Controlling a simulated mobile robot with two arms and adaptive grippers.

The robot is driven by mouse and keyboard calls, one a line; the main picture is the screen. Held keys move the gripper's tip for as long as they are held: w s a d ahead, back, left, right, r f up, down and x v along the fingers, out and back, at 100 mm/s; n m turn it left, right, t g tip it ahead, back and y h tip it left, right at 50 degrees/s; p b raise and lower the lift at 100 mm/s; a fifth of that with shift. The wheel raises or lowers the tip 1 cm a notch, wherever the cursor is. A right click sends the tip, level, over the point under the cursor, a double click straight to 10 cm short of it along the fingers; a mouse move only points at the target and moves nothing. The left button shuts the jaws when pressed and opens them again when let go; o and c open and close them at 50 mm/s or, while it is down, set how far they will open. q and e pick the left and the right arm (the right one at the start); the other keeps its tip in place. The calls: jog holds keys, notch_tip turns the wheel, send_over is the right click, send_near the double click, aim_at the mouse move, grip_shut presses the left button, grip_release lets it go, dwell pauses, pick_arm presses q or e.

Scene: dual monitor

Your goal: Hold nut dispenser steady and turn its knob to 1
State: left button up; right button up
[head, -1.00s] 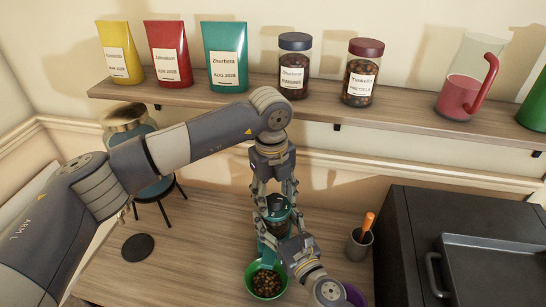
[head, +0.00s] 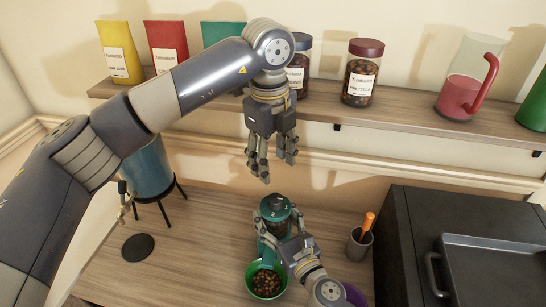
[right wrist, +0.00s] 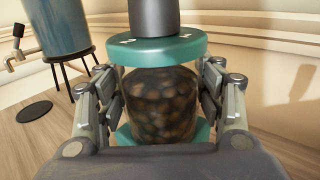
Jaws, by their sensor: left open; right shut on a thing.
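The nut dispenser (head: 275,208) stands upright on the counter, with a teal top, a dark jar of nuts and a teal base. In the right wrist view its nut-filled jar (right wrist: 165,105) sits between my right gripper's fingers, with the teal lid (right wrist: 156,50) and a grey cylindrical knob (right wrist: 154,16) above. My right gripper (head: 277,240) is shut on the dispenser's body from the front. My left gripper (head: 272,168) is open and empty, above the dispenser and apart from it, fingers pointing down. The knob's setting is too small to read.
A green bowl of nuts (head: 266,281) sits in front of the dispenser, with a purple bowl (head: 354,294) beside it. A cup with an orange-handled tool (head: 359,246) stands right. The shelf (head: 405,119) with jars and bags is behind my left arm.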

dwell(0.3)
jog(key=o, duration=1.9)
